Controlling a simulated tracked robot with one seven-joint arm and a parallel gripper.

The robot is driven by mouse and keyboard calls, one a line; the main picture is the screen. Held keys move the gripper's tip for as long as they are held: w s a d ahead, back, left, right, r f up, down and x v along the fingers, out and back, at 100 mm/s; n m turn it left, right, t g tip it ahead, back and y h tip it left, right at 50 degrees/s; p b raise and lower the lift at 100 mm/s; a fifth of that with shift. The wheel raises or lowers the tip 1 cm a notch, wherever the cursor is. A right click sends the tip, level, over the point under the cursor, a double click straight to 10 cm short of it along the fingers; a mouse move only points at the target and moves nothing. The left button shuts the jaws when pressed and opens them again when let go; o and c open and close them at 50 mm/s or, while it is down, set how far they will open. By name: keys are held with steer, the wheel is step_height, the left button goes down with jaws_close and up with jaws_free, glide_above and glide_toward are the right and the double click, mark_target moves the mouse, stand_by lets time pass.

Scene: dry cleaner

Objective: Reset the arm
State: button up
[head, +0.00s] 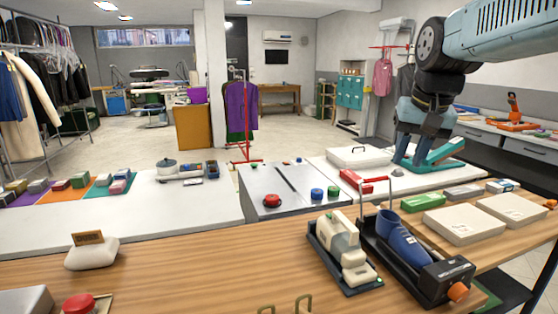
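My arm reaches in from the upper right, with teal links and dark joints. My gripper (420,148) is at its lower end, pointing down over the back right of the counter. Teal parts show around and just below the gripper, and I cannot tell gripper fingers from a teal object (445,165) lying there. Whether the gripper is open, shut or holding something is not clear. Whether it touches the counter is also unclear.
Near it are a white case (358,157), a grey box with knobs (290,190) and a red-handled frame. In front stand a cream handheld device (347,245) and a blue shoe (402,234) on a dark stand. Flat white boxes (464,223) lie right. The left counter middle is clear.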

steer(key=s+a+f+n+t, duration=0.1)
steer(key=s+a+f+n, duration=0.1)
steer(key=s+f, duration=0.5)
steer(key=s, duration=0.4)
steer(key=shift+a+f+n+t, duration=0.25)
steer(key=shift+f+n+t, duration=0.05)
steer(key=shift+n+t, duration=0.1)
